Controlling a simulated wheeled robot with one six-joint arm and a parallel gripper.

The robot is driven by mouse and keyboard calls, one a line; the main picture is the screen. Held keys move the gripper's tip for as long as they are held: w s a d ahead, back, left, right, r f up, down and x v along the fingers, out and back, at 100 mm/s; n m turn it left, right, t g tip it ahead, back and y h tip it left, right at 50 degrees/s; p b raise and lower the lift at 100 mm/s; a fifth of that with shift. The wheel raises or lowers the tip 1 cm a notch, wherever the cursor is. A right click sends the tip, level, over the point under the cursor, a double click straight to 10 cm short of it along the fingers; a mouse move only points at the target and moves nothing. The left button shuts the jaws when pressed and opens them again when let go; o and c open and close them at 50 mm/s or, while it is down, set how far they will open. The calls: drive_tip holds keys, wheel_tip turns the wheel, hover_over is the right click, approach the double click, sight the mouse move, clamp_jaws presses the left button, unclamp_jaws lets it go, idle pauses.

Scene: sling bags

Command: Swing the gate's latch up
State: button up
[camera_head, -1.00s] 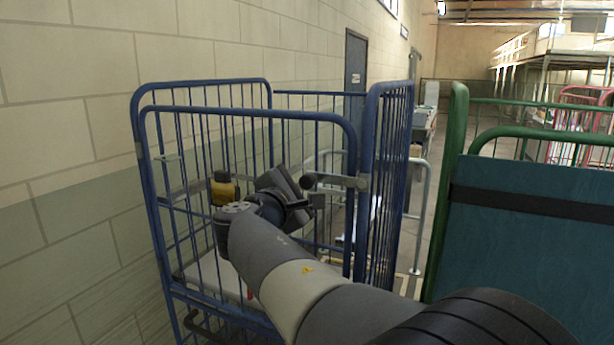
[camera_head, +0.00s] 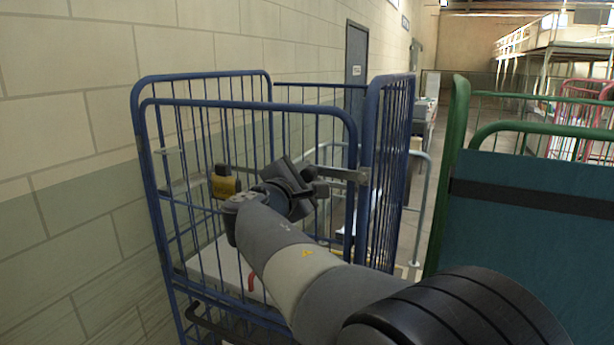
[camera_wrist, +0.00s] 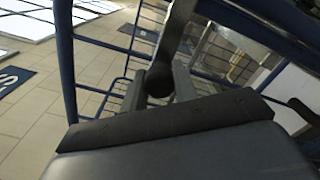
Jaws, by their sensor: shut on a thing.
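The gate (camera_head: 252,104) is the blue barred front of a tall wheeled cage. Its latch (camera_head: 346,174) is a grey metal bar at the gate's right upright, lying roughly level. My gripper (camera_head: 312,181) is at the latch's free left end, which it hides in the head view. In the wrist view my gripper (camera_wrist: 158,96) has its two fingers closed around the round black knob (camera_wrist: 158,80) of the latch. The grey latch bar (camera_wrist: 180,25) runs upward from the knob there.
Inside the cage hangs a yellow item (camera_head: 224,186) with a dark top, above a pale base (camera_head: 205,262). A brick wall (camera_head: 60,150) stands close on the left. A green-framed cage with a teal panel (camera_head: 540,250) stands close on the right.

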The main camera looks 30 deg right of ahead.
clamp_jaws()
wheel_tip(320, 180, up, 2)
drive_tip(key=m+b, duration=0.3)
drive_tip(key=shift+s+d+r, duration=0.15)
drive_tip(key=shift+r, duration=0.1)
drive_tip(key=r+m+b, duration=0.1)
drive_tip(key=m, duration=0.1)
drive_tip(key=s+d+r+m+b, duration=0.1)
drive_tip(key=r+m+b, duration=0.1)
drive_tip(key=s+d+r+m+b, duration=0.1)
drive_tip(key=r+m+b, duration=0.1)
drive_tip(key=shift+s+m, duration=0.25)
drive_tip(key=shift+m, duration=0.05)
drive_tip(key=s+d+r+m+b, duration=0.1)
drive_tip(key=m, duration=0.1)
drive_tip(key=s+d+r+m+b, duration=0.1)
drive_tip(key=m+b, duration=0.1)
drive_tip(key=shift+s, duration=0.35)
drive_tip(key=shift+s+d+r+m+b, duration=0.25)
drive_tip(key=shift+s+d+m+b, duration=0.4)
drive_tip(key=shift+m, duration=0.5)
drive_tip(key=shift+s+d+r+m+b, duration=0.2)
drive_tip(key=shift+s+d+m+b, duration=0.45)
drive_tip(key=shift+m, duration=0.5)
drive_tip(key=shift+s+a, duration=0.1)
drive_tip(key=shift+a, duration=0.05)
drive_tip(key=o, duration=0.9)
unclamp_jaws()
